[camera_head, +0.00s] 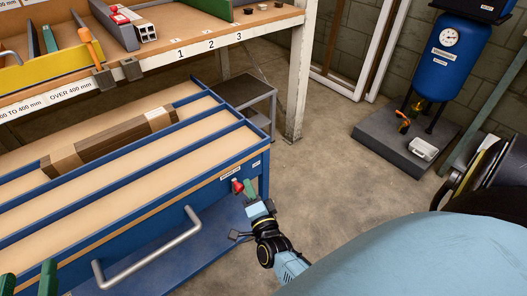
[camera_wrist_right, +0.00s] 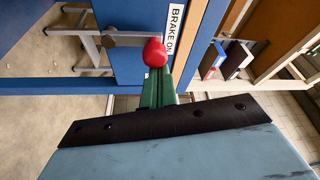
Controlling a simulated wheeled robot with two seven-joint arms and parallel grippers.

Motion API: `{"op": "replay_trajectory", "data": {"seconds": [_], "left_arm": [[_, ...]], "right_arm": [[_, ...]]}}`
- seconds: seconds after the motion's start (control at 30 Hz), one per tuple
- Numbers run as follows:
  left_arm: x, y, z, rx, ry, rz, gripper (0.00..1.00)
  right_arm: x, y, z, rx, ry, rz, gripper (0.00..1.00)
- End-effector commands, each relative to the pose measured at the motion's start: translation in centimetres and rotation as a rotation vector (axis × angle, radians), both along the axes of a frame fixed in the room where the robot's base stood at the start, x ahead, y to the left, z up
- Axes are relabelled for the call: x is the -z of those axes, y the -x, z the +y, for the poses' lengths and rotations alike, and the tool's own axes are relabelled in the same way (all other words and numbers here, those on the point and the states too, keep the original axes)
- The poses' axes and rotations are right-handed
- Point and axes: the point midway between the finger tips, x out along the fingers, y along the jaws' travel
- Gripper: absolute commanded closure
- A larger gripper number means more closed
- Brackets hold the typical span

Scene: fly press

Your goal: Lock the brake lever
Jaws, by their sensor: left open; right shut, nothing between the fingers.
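The brake lever has a red knob (camera_head: 238,186) and sits on the end of the blue cart (camera_head: 225,197), near the corner. In the right wrist view the red knob (camera_wrist_right: 155,53) is at the end of a grey lever arm (camera_wrist_right: 122,40), beside a white "BRAKE ON" label (camera_wrist_right: 175,30). My right gripper (camera_head: 249,187) has its green fingers shut and empty, with the tips right at the knob. In the wrist view the knob overlaps the fingertips (camera_wrist_right: 156,75); I cannot tell whether they touch. My left gripper (camera_head: 28,279) is open at the lower left, partly out of frame.
Wrapped brown lengths (camera_head: 110,140) lie in a cart channel. A grey handle (camera_head: 150,250) sticks out from the cart's front. Shelving (camera_head: 190,60) stands behind, and a blue tank (camera_head: 445,58) on a grey plinth is at the back right.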

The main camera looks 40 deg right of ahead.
Motion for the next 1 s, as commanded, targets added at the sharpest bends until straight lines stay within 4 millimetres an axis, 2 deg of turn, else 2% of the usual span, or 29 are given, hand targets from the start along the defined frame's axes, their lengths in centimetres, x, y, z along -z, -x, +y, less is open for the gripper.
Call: {"op": "replay_trajectory", "data": {"seconds": [0.17, 0.3, 0.47, 0.7, 1.0], "left_arm": [[1.6, 0.3, 0.4, -0.008, -0.028, 0.099, 0.55], [3.7, 0.9, 1.0, -0.017, -0.067, 0.235, 0.55], [6.4, 2.1, 1.9, -0.031, -0.115, 0.408, 0.55], [9.8, 4.9, 3.5, -0.051, -0.179, 0.657, 0.55], [11.9, 7.5, 4.7, -0.067, -0.223, 0.842, 0.55]], "right_arm": [[-0.5, -0.1, -1.4, -0.002, 0.002, 0.0, 1.0], [-1.3, -0.2, -3.8, -0.006, 0.007, 0.001, 1.0], [-0.9, 2.3, -2.7, -0.006, -0.001, 0.004, 1.0], [-0.6, 5.9, -1.5, -0.005, 0.0, 0.003, 1.0], [-0.2, 8.9, -0.5, -0.005, 0.0, 0.001, 1.0]]}}
